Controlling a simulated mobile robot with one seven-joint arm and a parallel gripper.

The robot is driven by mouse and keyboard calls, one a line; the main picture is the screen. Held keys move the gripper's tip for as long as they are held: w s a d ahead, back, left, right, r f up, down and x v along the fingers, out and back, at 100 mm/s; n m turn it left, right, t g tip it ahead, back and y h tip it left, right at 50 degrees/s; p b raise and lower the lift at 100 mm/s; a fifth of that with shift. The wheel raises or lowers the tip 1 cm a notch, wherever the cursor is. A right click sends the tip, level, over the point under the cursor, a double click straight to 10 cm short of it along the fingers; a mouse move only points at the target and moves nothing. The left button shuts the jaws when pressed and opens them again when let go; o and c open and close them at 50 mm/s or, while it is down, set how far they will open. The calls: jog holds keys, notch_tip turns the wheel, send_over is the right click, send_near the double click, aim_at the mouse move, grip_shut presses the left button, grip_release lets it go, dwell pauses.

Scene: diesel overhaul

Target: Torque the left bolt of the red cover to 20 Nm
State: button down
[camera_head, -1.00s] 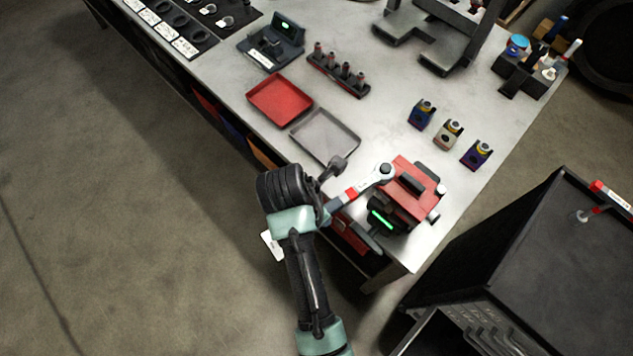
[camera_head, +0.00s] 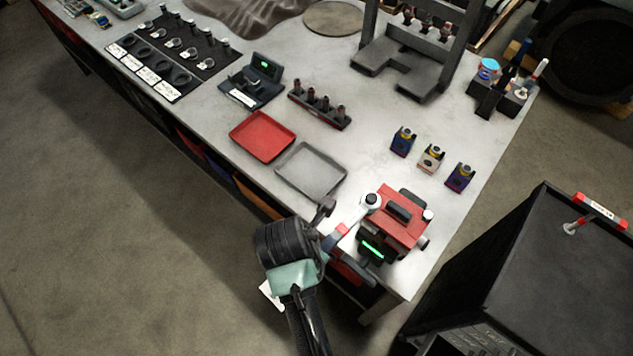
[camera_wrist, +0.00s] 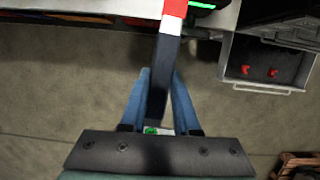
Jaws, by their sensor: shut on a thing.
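The red cover (camera_head: 405,226) sits near the front right corner of the workbench, with a black handle on top. A torque wrench (camera_head: 354,218) with a red band reaches from my gripper to the cover. Its round ratchet head (camera_head: 370,201) is over the cover's left corner and hides the left bolt. A silver bolt head (camera_head: 428,215) shows at the cover's right side. In the wrist view my gripper (camera_wrist: 160,95) has its blue fingers shut on the wrench's dark handle (camera_wrist: 166,65).
A green-lit display (camera_head: 371,246) stands in front of the cover. A grey tray (camera_head: 311,171) and a red tray (camera_head: 262,136) lie to its left. Several small coloured blocks (camera_head: 431,158) stand behind it. A dark cabinet (camera_head: 555,270) stands at right beyond a floor gap.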

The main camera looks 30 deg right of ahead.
jog(key=shift+w+a+r, duration=0.15)
jog(key=shift+w, duration=0.25)
jog(key=shift+w+a, duration=0.1)
jog(key=shift+w, duration=0.25)
jog(key=shift+w+m, duration=0.15)
jog(key=shift+m, duration=0.15)
jog(key=shift+w+a+m, duration=0.1)
jog(key=shift+w+m, duration=0.2)
jog(key=shift+w+m, duration=0.3)
jog(key=shift+w, duration=0.1)
jog(key=shift+w, duration=0.15)
jog(key=shift+w+a+m, duration=0.1)
jog(key=shift+w+m, duration=0.2)
dwell(0.5)
